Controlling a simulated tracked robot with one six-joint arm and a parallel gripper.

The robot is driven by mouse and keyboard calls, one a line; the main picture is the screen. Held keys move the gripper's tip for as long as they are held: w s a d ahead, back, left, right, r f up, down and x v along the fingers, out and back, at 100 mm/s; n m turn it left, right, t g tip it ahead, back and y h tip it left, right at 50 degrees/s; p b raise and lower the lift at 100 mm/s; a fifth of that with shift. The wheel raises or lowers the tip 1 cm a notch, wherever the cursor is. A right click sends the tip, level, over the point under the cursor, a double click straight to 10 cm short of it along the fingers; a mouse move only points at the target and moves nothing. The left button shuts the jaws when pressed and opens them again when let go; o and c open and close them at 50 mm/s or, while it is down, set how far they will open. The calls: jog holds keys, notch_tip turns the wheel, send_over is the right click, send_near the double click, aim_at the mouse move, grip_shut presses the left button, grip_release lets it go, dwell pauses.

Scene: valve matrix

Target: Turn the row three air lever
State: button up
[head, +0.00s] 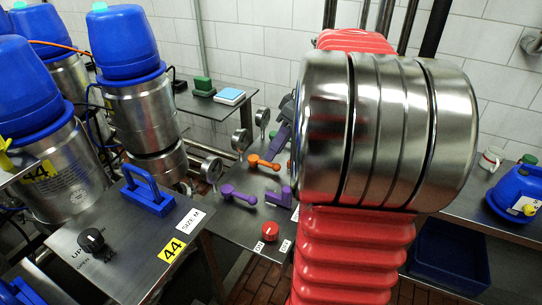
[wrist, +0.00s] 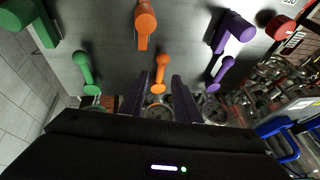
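The lever panel (wrist: 115,60) fills the upper part of the wrist view. It carries a green lever (wrist: 86,70), an orange lever (wrist: 159,74) and a purple lever (wrist: 222,74), with green, orange and purple handles above them. I cannot read which is the row three air lever. My gripper (wrist: 160,90) is open. Its two purple fingers stand apart on either side of the orange lever's end; contact cannot be told. In the head view an orange lever (head: 262,163) and a purple lever (head: 237,195) show, while my arm hides the panel's right part.
A red knob (head: 270,230) sits at the panel's near end. Round gauges (head: 212,168) stand along its left edge. A bench with a blue handle (head: 150,197) is to the left, beside metal canisters with blue tops (head: 128,40). A blue crate (head: 450,255) is at right.

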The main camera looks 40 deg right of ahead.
aim_at(264, 163)
jog(key=shift+x, duration=1.6)
jog(key=shift+c, duration=0.5)
grip_shut()
